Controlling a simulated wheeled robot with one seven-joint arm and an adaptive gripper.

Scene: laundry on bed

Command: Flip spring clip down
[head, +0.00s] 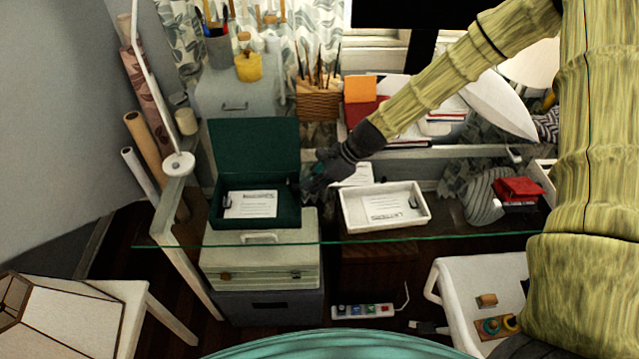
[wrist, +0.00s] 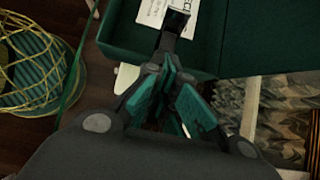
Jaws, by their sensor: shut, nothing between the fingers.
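A dark green box (head: 258,219) stands open on the glass desk with its lid (head: 255,147) raised at the back. A white printed sheet (head: 250,204) lies inside; it also shows in the wrist view (wrist: 152,12). My gripper (head: 309,178) is at the box's right side. In the wrist view my gripper (wrist: 168,66) is shut and empty, its fingertips close to the clip. I cannot tell whether they touch.
A white tray (head: 425,219) with another printed sheet stands to the right on the desk. The box's raised lid borders the space behind. A yellow wire basket (wrist: 62,60) shows in the wrist view.

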